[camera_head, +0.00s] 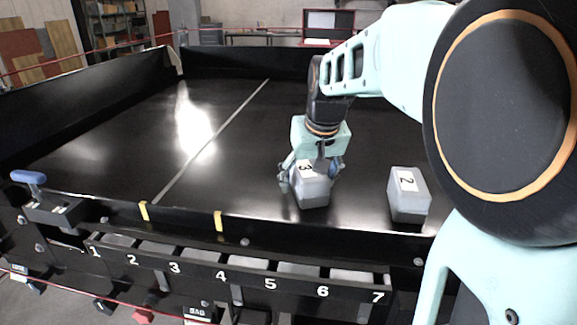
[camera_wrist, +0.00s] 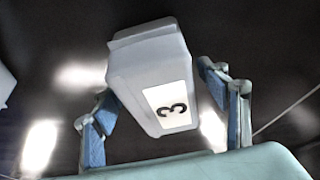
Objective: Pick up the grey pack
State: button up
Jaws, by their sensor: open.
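A grey pack (camera_head: 313,190) with a white label marked 3 stands on the black conveyor surface, right of the middle in the head view. It fills the middle of the wrist view (camera_wrist: 150,75). My gripper (camera_head: 311,180) is above and around it, with one finger on each side. The wrist view shows the open fingers (camera_wrist: 163,120) with gaps between them and the pack. A second grey pack (camera_head: 409,197), labelled 2, stands on the surface to the right. A sliver of a pale object (camera_wrist: 5,85) shows at the left edge of the wrist view.
A black rail wall (camera_head: 120,206) runs along the front, with numbered slots 1 to 7 (camera_head: 230,275) below it. A blue-handled lever (camera_head: 30,178) sits at the front left. The surface left of the pale line (camera_head: 215,135) is clear.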

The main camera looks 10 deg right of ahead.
jog(key=c, duration=1.8)
jog(key=shift+o, duration=0.2)
jog(key=shift+r, duration=0.1)
jog(key=shift+r, duration=0.1)
